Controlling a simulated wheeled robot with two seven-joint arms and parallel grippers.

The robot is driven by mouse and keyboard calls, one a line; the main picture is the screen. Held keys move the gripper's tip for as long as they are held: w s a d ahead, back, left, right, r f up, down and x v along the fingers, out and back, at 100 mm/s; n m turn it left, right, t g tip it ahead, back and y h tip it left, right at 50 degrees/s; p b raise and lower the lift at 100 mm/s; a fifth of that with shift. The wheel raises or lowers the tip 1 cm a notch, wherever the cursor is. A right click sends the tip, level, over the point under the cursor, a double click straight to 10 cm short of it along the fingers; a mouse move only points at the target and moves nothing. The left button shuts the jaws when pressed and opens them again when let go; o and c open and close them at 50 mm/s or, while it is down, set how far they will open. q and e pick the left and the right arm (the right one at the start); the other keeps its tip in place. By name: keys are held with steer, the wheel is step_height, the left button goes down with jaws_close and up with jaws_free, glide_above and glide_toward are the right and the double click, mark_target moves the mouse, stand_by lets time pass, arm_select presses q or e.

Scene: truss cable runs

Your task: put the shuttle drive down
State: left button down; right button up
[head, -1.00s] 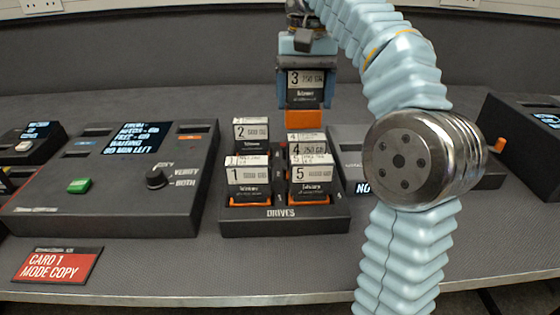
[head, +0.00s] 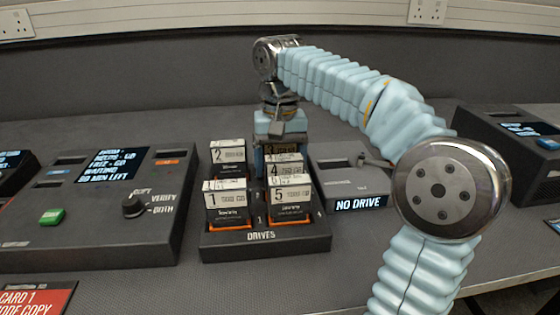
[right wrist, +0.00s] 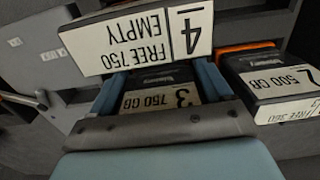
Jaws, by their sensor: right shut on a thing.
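My right gripper (head: 281,152) is shut on drive 3, a dark block with a pale label (right wrist: 165,98) reading 3 and 750 GB. It is low at the rear right of the black DRIVES rack (head: 262,243), behind drive 4 (head: 284,170), which hides most of drive 3 in the head view. Whether drive 3 rests on the rack's floor cannot be seen. In the right wrist view, drive 3 lies between the two blue fingers, with drive 4's label (right wrist: 145,35) close beside it. My left gripper is not in view.
Drives 1 (head: 227,205), 2 (head: 228,156) and 5 (head: 291,203) stand in the rack. A console with a green button (head: 51,216) is to the left. A dock reading NO DRIVE (head: 358,204) is to the right.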

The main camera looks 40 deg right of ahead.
steer(key=shift+f, duration=0.1)
steer(key=o, duration=1.3)
steer(key=shift+o, duration=0.2)
step_height(320, 180, up, 7)
steer(key=shift+r, duration=0.45)
